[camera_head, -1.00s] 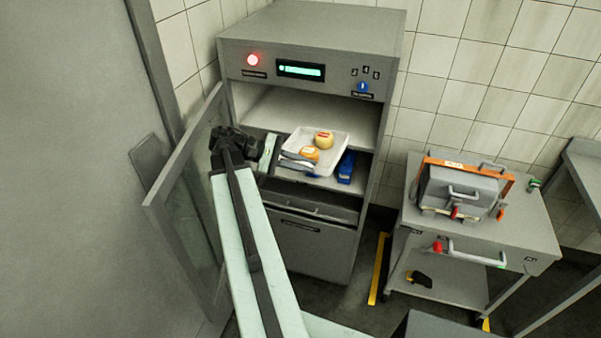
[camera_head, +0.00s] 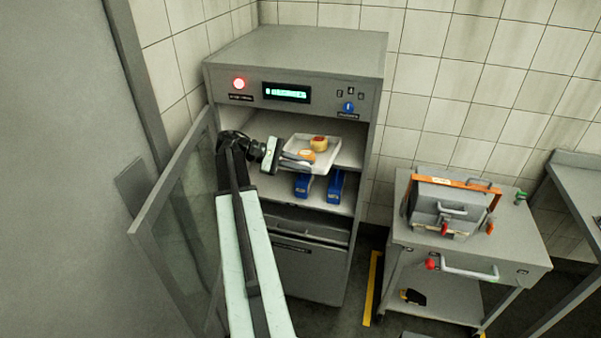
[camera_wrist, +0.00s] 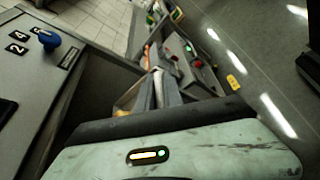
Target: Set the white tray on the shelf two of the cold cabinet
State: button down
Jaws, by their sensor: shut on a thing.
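The white tray (camera_head: 326,159) is inside the open upper part of the cold cabinet (camera_head: 300,237), in the head view. It carries a round yellow cheese with a reddish top (camera_head: 319,143) and a smaller orange piece (camera_head: 308,155). My gripper (camera_head: 291,161) is shut on the tray at its left edge. The tray looks raised above a lower shelf (camera_head: 322,200) and near the level of an upper shelf (camera_head: 349,152); I cannot tell whether it touches the upper one. In the wrist view, part of the tray (camera_wrist: 131,97) shows beyond my gripper, mostly hidden.
Two blue blocks (camera_head: 302,185) (camera_head: 336,186) stand on the lower shelf under the tray. The glass door (camera_head: 178,215) is open to the left, close to my arm. A grey cart (camera_head: 470,245) with a metal device (camera_head: 445,207) stands at the right.

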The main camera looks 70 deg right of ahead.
jog(key=d, duration=1.2)
jog(key=w+d, duration=0.1)
jog(key=d, duration=0.5)
jog(key=shift+d+f, duration=0.15)
jog(key=shift+f, duration=0.1)
jog(key=shift+f+b, duration=0.3)
jog(key=shift+b, duration=0.45)
jog(key=shift+d+f+b, duration=0.2)
jog(key=shift+f+b, duration=0.15)
jog(key=shift+f, duration=0.15)
jog(key=shift+d+f+b, duration=0.15)
jog(key=shift+f+b, duration=0.2)
jog(key=shift+f, duration=0.15)
jog(key=shift+a+f, duration=0.15)
jog(key=shift+f, duration=0.05)
jog(key=shift+a+b, duration=0.2)
jog(key=shift+b, duration=0.15)
jog(key=shift+d+f, duration=0.1)
jog(key=shift+f, duration=0.05)
jog(key=shift+f+b, duration=0.65)
jog(key=shift+b, duration=0.15)
